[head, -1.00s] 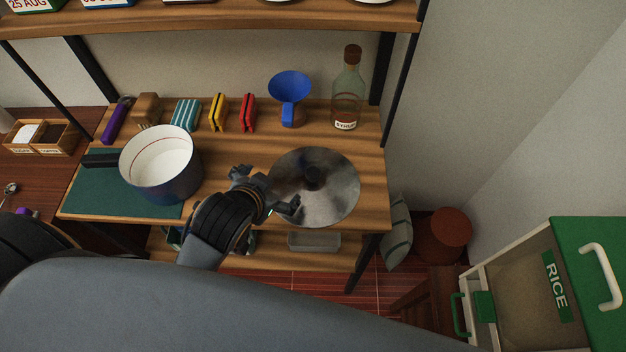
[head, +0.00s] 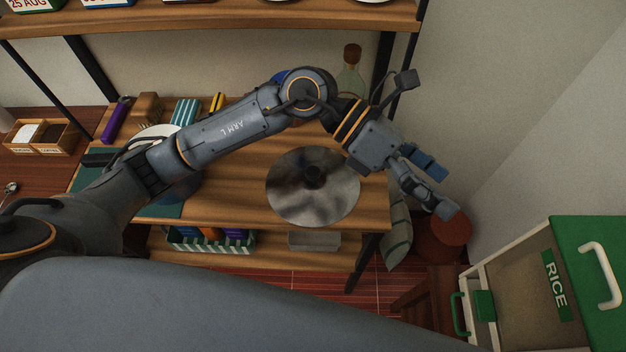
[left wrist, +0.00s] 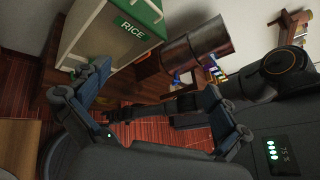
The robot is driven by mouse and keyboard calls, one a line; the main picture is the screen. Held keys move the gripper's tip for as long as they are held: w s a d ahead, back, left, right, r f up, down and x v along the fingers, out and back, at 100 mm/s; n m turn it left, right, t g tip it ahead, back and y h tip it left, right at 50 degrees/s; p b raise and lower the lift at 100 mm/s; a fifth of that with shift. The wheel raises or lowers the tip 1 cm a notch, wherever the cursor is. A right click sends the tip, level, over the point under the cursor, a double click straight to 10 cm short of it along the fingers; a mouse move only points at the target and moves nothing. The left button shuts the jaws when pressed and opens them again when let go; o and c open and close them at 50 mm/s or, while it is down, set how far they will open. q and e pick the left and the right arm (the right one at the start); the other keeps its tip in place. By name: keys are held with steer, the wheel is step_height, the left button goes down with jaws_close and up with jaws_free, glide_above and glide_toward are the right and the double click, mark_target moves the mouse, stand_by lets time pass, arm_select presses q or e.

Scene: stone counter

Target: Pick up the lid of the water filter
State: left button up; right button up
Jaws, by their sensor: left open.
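A reddish-brown cylinder (head: 447,228), which looks like the water filter, stands right of the shelf unit. In the left wrist view it shows as a banded brown cylinder (left wrist: 188,52); I cannot make out a separate lid on it. My left gripper (head: 436,187) is open and empty, above and beside the cylinder, covering part of its top. Its two spread fingers also show in the left wrist view (left wrist: 157,86), with the cylinder beyond them. A round grey metal disc with a dark knob (head: 338,205) lies on the wooden shelf.
A green-topped RICE bin (head: 584,240) stands at the right. A striped cushion (head: 398,236) lies between shelf and cylinder. A bottle (head: 351,78) stands behind.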

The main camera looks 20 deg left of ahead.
arm_select(q)
steer(key=w+a+f+m+t+y, duration=0.1)
steer(key=w+a+f+m+y, duration=0.1)
steer(key=w+a+f+y, duration=0.4)
steer(key=t+y, duration=0.3)
steer(key=y, duration=0.5)
glide_toward(312, 172)
step_height(312, 172, down, 5)
steer(key=shift+w+d+r+p, duration=0.1)
steer(key=shift+r+p, duration=0.1)
steer(key=shift+p, duration=0.85)
steer(key=shift+f, duration=0.3)
step_height(312, 172, down, 5)
steer(key=p, duration=0.2)
steer(key=shift+w+r+p, duration=0.1)
steer(key=shift+w+p, duration=0.05)
steer(key=shift+p, duration=0.2)
steer(key=shift+f, duration=0.35)
steer(key=shift+c, duration=0.4)
jaws_close()
